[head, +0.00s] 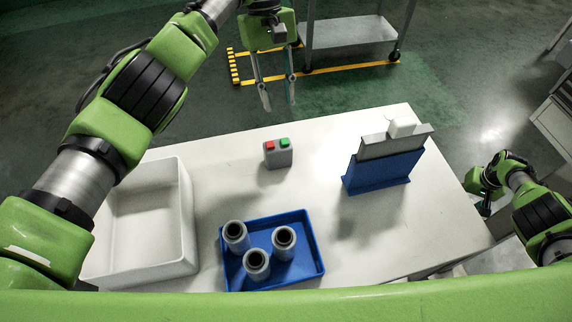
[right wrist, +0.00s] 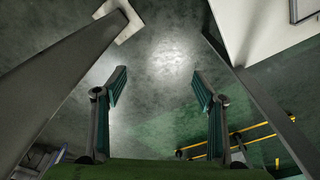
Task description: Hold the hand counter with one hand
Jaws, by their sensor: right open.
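A small grey box (head: 278,156) with a red and a green button on top stands on the white table, near its far edge; it looks like the hand counter. My left gripper (head: 278,98) hangs beyond the table's far edge, above the box in the picture and apart from it. Its two fingers are spread and empty. My right gripper (head: 486,204) is off the table's right side and small in the head view. In the right wrist view my right gripper (right wrist: 160,88) is open, with only floor between its fingers.
A white bin (head: 187,215) stands at the table's left. A blue tray (head: 311,262) holds three grey rolls (head: 257,264). A blue stand (head: 378,172) with a grey part and a white block (head: 402,127) is at the right. The white table (head: 225,170) is bare around the grey box.

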